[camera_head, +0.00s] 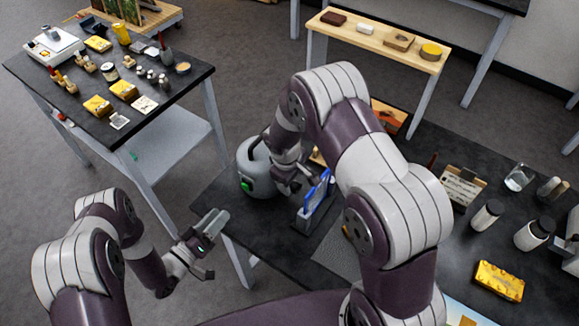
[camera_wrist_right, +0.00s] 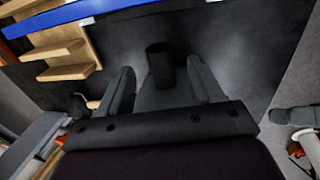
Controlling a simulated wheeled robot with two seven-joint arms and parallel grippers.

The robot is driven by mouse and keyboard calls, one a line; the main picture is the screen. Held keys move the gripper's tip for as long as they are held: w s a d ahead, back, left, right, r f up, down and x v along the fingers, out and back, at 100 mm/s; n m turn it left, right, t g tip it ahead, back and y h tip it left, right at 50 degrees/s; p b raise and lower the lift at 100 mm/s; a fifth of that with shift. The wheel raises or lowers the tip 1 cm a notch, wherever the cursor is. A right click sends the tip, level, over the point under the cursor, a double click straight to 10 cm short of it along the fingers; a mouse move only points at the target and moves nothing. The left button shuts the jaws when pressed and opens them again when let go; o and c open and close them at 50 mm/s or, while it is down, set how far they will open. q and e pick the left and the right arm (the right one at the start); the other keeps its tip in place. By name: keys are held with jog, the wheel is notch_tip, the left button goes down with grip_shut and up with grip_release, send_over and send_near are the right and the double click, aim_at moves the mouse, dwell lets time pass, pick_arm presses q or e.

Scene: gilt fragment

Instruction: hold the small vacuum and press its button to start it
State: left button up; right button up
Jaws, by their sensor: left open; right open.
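The small vacuum appears to be the grey rounded canister (camera_head: 257,174) at the left end of the dark workbench, with a loop handle on top. A green button (camera_head: 246,184) shows low on its front. My right gripper (camera_head: 297,181) is open just right of the canister, beside a blue-edged panel; the arm hides part of this area. In the right wrist view, my open right gripper (camera_wrist_right: 164,88) has a short dark cylinder (camera_wrist_right: 160,65) ahead between its fingers; I cannot tell what it belongs to. My left gripper (camera_head: 210,246) is open and empty, off the bench's left edge.
The blue-edged panel (camera_head: 317,192) stands upright in a dark holder close to my right gripper. Jars (camera_head: 487,215) and a yellow block (camera_head: 499,281) sit on the bench at right. A cluttered dark table (camera_head: 183,96) stands at back left, with open floor between.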

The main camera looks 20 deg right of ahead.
aim_at(293, 184)
jog(key=shift+w+d+f, duration=0.1)
jog(key=shift+d+f, duration=0.05)
jog(key=shift+f, duration=0.7)
jog(key=shift+w+d+f, duration=0.1)
jog(key=shift+f, duration=0.7)
grip_shut()
pick_arm(q)
grip_shut()
jog(key=shift+s, duration=0.1)
dwell(1.5)
